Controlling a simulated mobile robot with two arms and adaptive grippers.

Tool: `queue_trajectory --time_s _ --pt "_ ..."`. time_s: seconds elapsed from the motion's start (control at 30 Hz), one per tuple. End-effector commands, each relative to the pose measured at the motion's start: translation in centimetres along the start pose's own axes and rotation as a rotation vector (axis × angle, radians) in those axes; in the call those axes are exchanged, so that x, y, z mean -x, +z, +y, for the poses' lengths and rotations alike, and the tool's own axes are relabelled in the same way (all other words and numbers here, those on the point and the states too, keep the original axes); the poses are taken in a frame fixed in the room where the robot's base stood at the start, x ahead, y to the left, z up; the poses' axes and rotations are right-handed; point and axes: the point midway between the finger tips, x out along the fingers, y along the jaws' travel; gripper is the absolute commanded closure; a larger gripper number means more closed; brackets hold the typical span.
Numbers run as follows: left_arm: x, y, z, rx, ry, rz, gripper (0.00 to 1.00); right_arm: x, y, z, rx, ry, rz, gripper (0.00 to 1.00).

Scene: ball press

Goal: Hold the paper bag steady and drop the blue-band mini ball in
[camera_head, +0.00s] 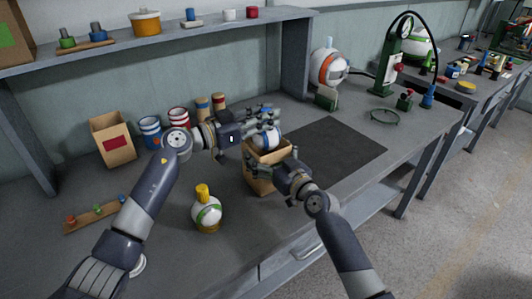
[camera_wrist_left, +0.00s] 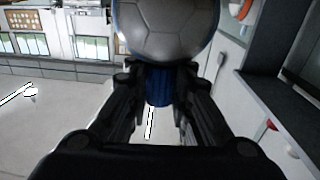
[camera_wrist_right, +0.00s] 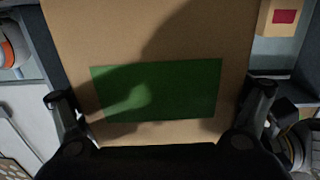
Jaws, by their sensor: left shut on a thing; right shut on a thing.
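The blue-band mini ball (camera_head: 267,137), white with a blue band, is at my left gripper (camera_head: 262,118), above the paper bag's opening. In the left wrist view the ball (camera_wrist_left: 168,28) is large at the top, and the fingers are shut on the blue part (camera_wrist_left: 160,88) below it. The brown paper bag (camera_head: 258,180) stands upright and open on the bench. My right gripper (camera_head: 284,168) is shut on the bag from the near right side. In the right wrist view, the bag's green label (camera_wrist_right: 157,90) lies between the fingers. The bag's inside is mostly hidden.
A second bag with a red label (camera_head: 112,140) and striped cans (camera_head: 150,132) stand at the left. A green-band ball with a yellow top (camera_head: 207,210) stands in front. A dark mat (camera_head: 335,150) lies right of the bag. A green press (camera_head: 388,65) stands behind.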

Motion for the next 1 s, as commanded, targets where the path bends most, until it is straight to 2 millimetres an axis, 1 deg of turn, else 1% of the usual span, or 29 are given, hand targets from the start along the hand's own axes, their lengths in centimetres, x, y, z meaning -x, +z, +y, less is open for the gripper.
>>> queue_trajectory --time_s 0.1,0.13,0.17,0.2,0.23,0.57,0.67,0.77,1.0 --pt "0.0 -0.1 0.0 0.000 0.000 0.001 1.00 0.0 0.0 0.0 0.000 0.000 -0.001 0.36" --pt "0.0 0.0 0.0 0.000 0.000 0.001 0.77 0.0 0.0 0.0 0.000 0.000 -0.001 0.36" --pt "0.0 -0.1 0.0 0.000 0.000 0.001 0.70 0.0 0.0 0.0 0.000 0.000 -0.001 0.36" --pt "0.0 -0.1 0.0 0.000 0.000 0.001 0.61 0.0 0.0 0.0 0.000 0.000 -0.001 0.36" --pt "0.0 -0.1 0.0 0.000 0.000 0.001 0.56 0.0 0.0 0.0 0.000 0.000 -0.001 0.36" --pt "0.1 0.0 0.0 0.000 0.000 -0.001 0.56 0.0 0.0 0.0 0.000 0.000 -0.001 0.36" --pt "0.7 0.0 -0.1 -0.001 -0.001 -0.001 0.56 0.0 0.0 0.0 0.000 0.000 -0.001 0.36" --pt "2.0 0.1 -0.1 -0.003 -0.003 -0.002 0.56 0.0 0.0 0.0 0.000 0.000 -0.001 0.36" --pt "7.1 0.1 -0.1 -0.003 -0.004 -0.003 0.56 0.0 0.0 0.0 0.000 0.000 -0.001 0.36"
